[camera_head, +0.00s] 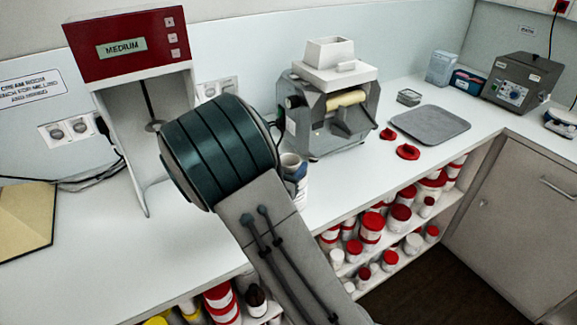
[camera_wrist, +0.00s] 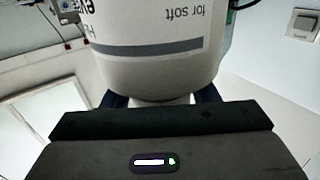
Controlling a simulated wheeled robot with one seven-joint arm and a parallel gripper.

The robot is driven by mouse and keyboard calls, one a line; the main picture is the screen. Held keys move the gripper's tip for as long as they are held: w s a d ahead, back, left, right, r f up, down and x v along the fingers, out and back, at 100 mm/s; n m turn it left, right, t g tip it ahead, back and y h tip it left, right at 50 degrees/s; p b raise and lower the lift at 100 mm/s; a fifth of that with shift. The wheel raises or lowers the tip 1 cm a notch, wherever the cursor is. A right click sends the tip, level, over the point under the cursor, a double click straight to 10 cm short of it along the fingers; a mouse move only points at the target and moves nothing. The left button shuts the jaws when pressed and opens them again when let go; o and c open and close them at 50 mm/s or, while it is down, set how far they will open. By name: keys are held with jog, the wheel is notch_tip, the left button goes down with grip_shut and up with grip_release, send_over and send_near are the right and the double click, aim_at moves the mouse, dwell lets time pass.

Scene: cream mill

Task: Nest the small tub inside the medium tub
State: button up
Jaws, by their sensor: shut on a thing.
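A white labelled tub (camera_wrist: 150,65) fills the upper middle of the wrist view. Its print, with the words "for soft", appears upside down above a grey band. My gripper (camera_wrist: 162,99) is shut with its dark fingers at the tub's near end, and a narrower pale piece shows between them. In the head view a pale tub with an open top and a blue mark (camera_head: 293,168) stands out beside my arm, partly hidden by it. My fingertips are hidden there. I cannot tell which tub is small or medium, or whether one sits inside the other.
A red-topped mixer (camera_head: 128,45) stands to the left and a grey mill (camera_head: 332,105) behind my arm. A grey mat (camera_head: 431,124) and red lids (camera_head: 408,152) lie to the right. Several red-lidded tubs fill the shelf (camera_head: 455,195) below.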

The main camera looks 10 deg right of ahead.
jog(key=o, duration=1)
jog(key=shift+o, duration=0.2)
notch_tip(320, 180, up, 8)
jog(key=p, duration=0.6)
dwell(0.6)
